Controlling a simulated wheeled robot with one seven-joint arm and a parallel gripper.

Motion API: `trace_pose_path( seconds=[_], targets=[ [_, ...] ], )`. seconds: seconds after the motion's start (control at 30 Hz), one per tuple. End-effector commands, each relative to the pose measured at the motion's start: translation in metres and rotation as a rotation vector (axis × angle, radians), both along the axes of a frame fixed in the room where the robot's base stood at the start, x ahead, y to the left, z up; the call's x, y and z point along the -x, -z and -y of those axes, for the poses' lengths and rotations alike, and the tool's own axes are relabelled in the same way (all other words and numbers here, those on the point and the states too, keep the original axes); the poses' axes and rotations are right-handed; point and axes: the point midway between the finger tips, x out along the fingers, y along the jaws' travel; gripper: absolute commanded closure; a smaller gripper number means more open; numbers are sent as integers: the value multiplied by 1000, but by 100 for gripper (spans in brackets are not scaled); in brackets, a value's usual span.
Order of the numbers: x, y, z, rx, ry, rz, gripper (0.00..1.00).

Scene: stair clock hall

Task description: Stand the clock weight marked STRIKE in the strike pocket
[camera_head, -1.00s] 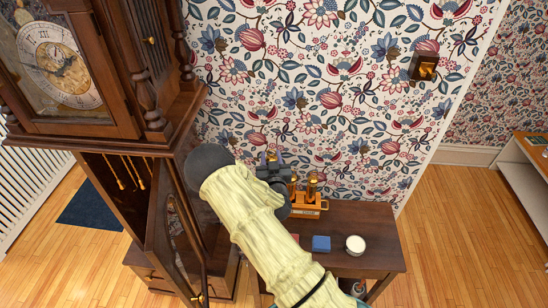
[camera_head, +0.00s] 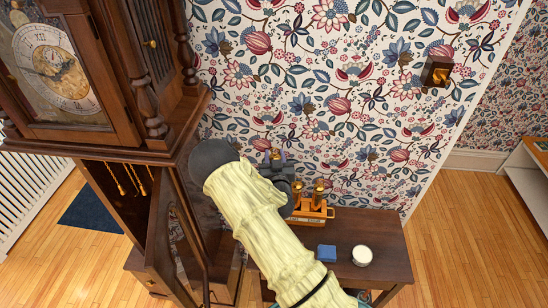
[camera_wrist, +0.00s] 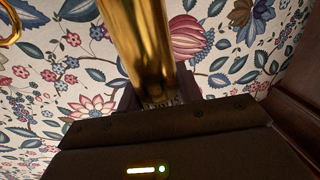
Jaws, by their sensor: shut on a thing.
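My gripper (camera_head: 279,168) is raised in front of the papered wall, just left of and above an orange-brown rack (camera_head: 312,215). In the wrist view it is shut on a shiny brass cylinder (camera_wrist: 140,40), a clock weight. Two brass weights (camera_head: 318,192) stand in the rack, partly hidden by my gripper.
The rack stands on a small dark wooden table (camera_head: 385,240). A blue block (camera_head: 326,251) and a round white-topped tin (camera_head: 362,256) sit nearer on it. A brass wall fitting (camera_head: 436,72) is at upper right. Floor right of the table is clear.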

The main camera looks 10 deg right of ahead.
Motion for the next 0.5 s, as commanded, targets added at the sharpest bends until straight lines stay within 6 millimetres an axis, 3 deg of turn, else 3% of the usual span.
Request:
trace_pose_path(
  seconds=[0.5],
  targets=[
    [-1, 33, -1, -1, -2, 8, 100]
  ],
)
